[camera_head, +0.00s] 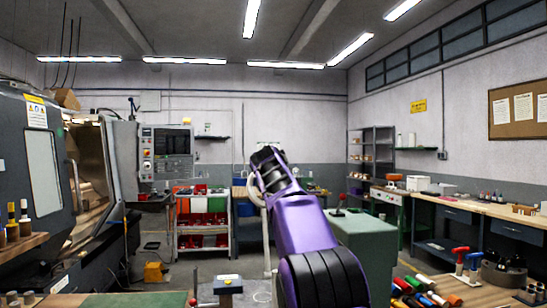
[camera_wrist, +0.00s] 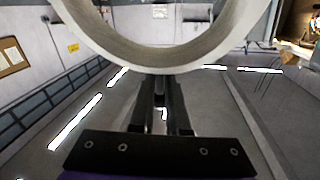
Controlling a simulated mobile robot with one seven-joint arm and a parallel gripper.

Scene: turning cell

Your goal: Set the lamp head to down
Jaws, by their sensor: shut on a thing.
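The lamp head is a pale, wide ring-shaped shade (camera_wrist: 160,59) that fills the top of the wrist view. I look through its round opening. My gripper (camera_wrist: 161,82) has its two dark fingers close together at the shade's lower rim in that view, shut on it. In the head view my purple arm reaches forward and covers most of the lamp. A pale curved strip of the lamp head (camera_head: 256,190) shows left of my black wrist. My fingertips are hidden there. I cannot tell the head's exact tilt.
A lathe with a control panel (camera_head: 167,153) stands at left. A rack of red and green bins (camera_head: 202,219) is behind the lamp. A grey-green cabinet (camera_head: 366,238) stands close to the right of my arm. A workbench (camera_head: 490,213) runs along the right wall.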

